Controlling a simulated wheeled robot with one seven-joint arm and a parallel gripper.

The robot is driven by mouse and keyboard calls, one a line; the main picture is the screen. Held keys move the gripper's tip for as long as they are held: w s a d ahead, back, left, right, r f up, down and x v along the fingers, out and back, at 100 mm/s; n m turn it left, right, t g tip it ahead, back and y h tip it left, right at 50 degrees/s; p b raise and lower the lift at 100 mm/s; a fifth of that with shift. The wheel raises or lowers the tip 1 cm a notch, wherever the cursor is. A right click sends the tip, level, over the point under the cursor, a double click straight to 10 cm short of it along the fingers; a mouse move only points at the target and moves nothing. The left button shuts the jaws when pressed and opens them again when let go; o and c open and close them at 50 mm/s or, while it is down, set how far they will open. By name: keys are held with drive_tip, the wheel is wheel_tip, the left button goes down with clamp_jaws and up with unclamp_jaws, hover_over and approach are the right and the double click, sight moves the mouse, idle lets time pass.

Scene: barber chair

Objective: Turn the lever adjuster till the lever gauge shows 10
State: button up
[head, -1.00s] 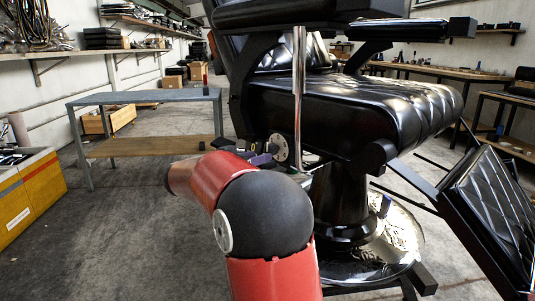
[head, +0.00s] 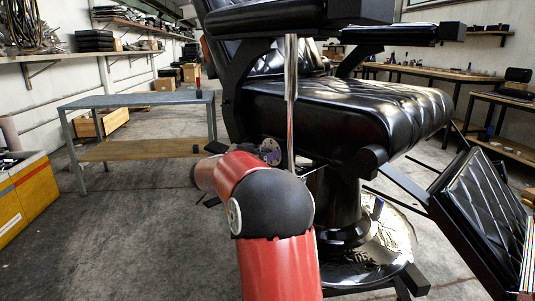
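The black barber chair (head: 330,105) fills the middle and right of the head view. A tall chrome lever rod (head: 291,100) stands upright along its near side. A small round disc (head: 270,151) sits beside the rod's lower part, below the seat. It may be the gauge or adjuster, but it is too small to read. My red and black arm reaches up to just left of and below the disc. My gripper is mostly hidden behind the arm near the disc. I cannot tell whether it is open or touching anything.
A grey metal bench (head: 140,98) with a wooden lower shelf (head: 140,149) stands at left. A yellow cabinet (head: 22,195) is at the left edge. The chair's footrest (head: 480,205) juts out at right. The floor at lower left is clear.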

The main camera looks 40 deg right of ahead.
drive_tip(key=c, duration=0.9)
drive_tip(key=shift+o, duration=0.2)
